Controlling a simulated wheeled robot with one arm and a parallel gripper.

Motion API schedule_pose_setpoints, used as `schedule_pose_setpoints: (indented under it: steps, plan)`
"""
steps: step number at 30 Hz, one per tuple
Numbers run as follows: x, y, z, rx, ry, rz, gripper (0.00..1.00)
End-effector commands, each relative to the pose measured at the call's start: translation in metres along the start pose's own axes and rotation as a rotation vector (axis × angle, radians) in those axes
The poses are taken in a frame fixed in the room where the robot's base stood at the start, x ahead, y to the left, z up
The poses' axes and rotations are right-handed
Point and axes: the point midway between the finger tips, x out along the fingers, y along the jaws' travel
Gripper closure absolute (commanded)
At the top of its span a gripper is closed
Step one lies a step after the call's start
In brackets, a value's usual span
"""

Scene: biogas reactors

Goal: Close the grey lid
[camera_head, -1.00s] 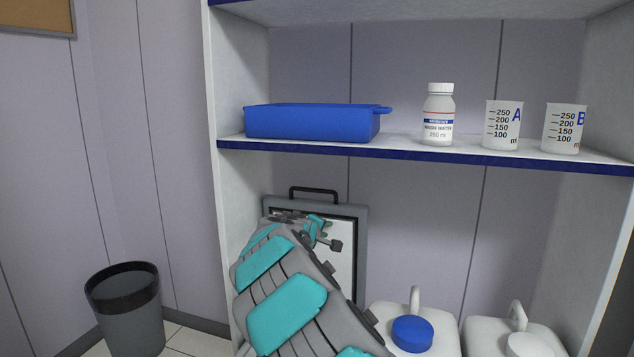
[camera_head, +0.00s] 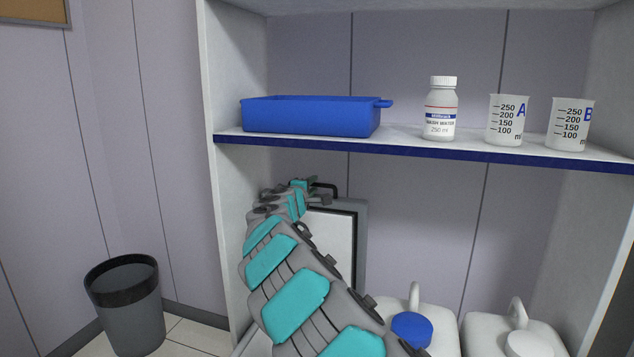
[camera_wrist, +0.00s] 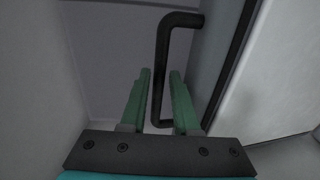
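The grey lid (camera_head: 361,245) stands upright at the back of the lower shelf bay, with a pale panel inside a dark border facing me. Its black handle (camera_head: 330,187) is at the top edge, partly hidden by my arm. In the wrist view the handle (camera_wrist: 163,60) shows as a black bar, its length running between the two green fingers. My gripper (camera_wrist: 160,75) is open, with a visible gap on each side of the bar. In the head view my gripper (camera_head: 300,188) is at the lid's top left, small and partly hidden by my own arm links.
The shelf board (camera_head: 420,151) above holds a blue tray (camera_head: 310,118), a white bottle (camera_head: 440,110) and two beakers (camera_head: 507,121). White canisters (camera_head: 440,320) stand right of my arm. The shelf's left side wall (camera_head: 228,200) is close. A bin (camera_head: 125,305) stands on the floor.

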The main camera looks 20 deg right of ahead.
Motion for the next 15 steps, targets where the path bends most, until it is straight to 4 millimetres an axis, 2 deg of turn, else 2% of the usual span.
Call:
schedule_pose_setpoints:
  steps: [6,15]
  plan:
    - [0.023,0.001,0.000,0.003,-0.001,-0.001,0.70]
    - [0.038,0.001,0.002,0.002,-0.004,0.001,0.70]
